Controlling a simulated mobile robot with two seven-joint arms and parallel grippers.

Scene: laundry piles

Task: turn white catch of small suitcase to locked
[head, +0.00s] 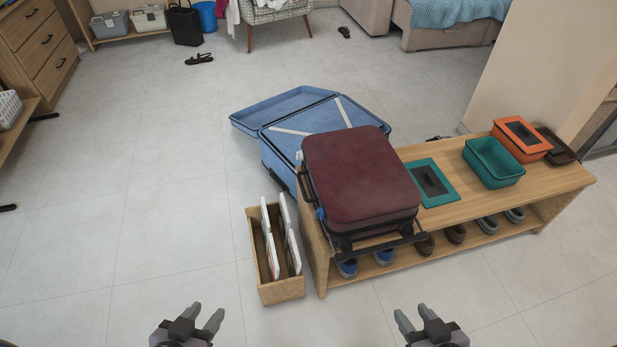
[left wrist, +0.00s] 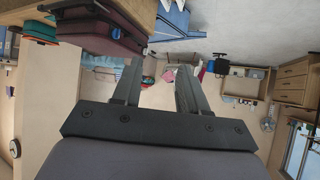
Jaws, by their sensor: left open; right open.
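A maroon suitcase (head: 360,175) lies flat on the near left end of a wooden bench, its lid shut. It also shows, upside down, at the top left of the left wrist view (left wrist: 100,22). A small blue piece (head: 320,213) shows on its left side. My left gripper (head: 204,315) is open and empty, low in the head view and well short of the suitcase. My right gripper (head: 414,315) is open and empty, in front of the bench and apart from the suitcase.
The wooden bench (head: 555,184) also holds a teal lid (head: 411,168), a teal bin (head: 494,160) and an orange box (head: 523,133), with shoes below. A wooden box (head: 279,291) with white items stands at its left. An open blue suitcase (head: 290,107) lies behind. The left floor is clear.

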